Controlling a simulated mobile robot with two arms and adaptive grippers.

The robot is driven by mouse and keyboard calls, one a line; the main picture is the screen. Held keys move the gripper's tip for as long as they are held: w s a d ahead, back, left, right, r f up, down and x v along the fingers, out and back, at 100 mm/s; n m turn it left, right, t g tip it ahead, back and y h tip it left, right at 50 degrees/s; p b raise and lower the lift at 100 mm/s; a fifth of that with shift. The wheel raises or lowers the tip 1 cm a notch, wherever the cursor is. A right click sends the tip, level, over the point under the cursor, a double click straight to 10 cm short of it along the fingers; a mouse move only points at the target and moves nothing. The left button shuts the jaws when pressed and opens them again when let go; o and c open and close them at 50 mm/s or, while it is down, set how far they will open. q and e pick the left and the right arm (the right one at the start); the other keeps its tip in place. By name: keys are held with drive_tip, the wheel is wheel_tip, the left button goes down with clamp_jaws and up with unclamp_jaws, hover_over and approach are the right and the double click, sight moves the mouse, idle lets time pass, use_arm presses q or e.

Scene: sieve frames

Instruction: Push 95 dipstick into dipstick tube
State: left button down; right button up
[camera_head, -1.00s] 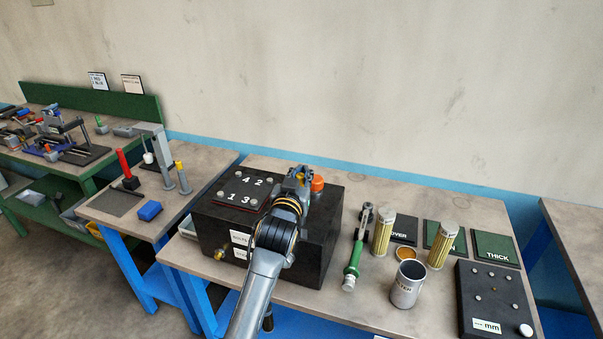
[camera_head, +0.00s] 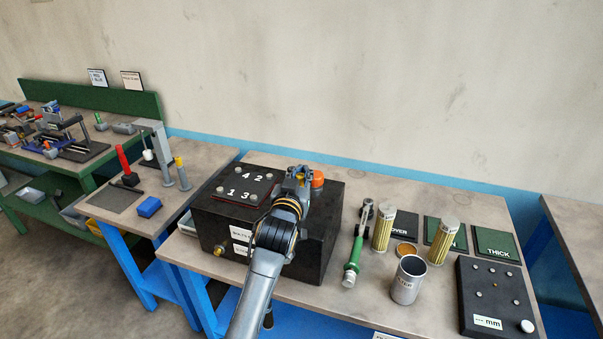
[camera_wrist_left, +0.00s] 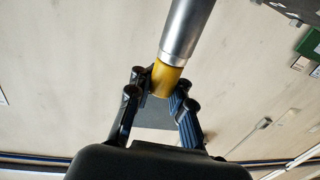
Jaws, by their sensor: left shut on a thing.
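My left gripper (camera_head: 299,176) is over the top of the black box (camera_head: 215,222), just left of its orange cap (camera_head: 317,179). In the left wrist view, the gripper (camera_wrist_left: 162,88) is shut on the yellow end of a grey metal rod-like piece (camera_wrist_left: 186,30), which I take to be the dipstick. This piece runs out of the top of that view. In the head view the gripper and forearm hide it. I cannot make out the tube opening or any 95 mark. My right gripper is not in view.
A raised plate numbered 1 to 4 (camera_head: 246,188) lies on the box, left of the gripper.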

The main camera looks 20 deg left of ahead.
use_arm(q)
drive_tip(key=shift+f, duration=0.15)
drive_tip(key=c, duration=1.1)
unclamp_jaws()
drive_tip(key=s, duration=0.8)
drive_tip(key=s+d, duration=0.1)
drive_tip(key=s, duration=0.3)
drive_tip(key=shift+r, duration=0.2)
